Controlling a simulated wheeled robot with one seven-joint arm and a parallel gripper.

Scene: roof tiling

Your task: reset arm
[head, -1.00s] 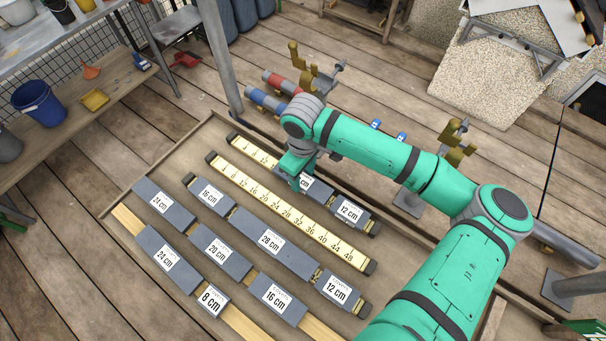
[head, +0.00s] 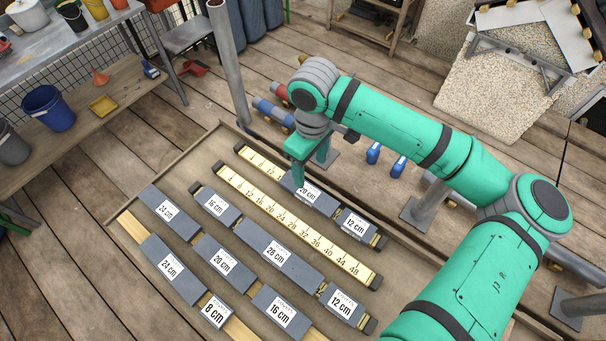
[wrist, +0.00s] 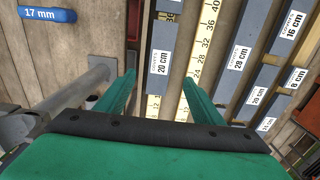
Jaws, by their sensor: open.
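My green arm reaches in from the lower right in the head view. My gripper (head: 312,176) hangs above the upper rows of the tile tray, near a grey tile marked 20 cm (head: 327,203). In the wrist view my gripper (wrist: 158,88) has its two green fingers well apart, with nothing held between them. The 20 cm tile (wrist: 161,50) lies below and ahead of the fingers there. A yellow ruler (wrist: 203,50) runs alongside it.
The wooden tray (head: 133,199) holds several grey tiles in rows, such as one marked 28 cm (head: 300,270). A grey post (head: 230,65) stands behind it. Blue blocks (head: 373,153) lie beyond the tray. A blue bucket (head: 50,108) sits on a shelf at the left.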

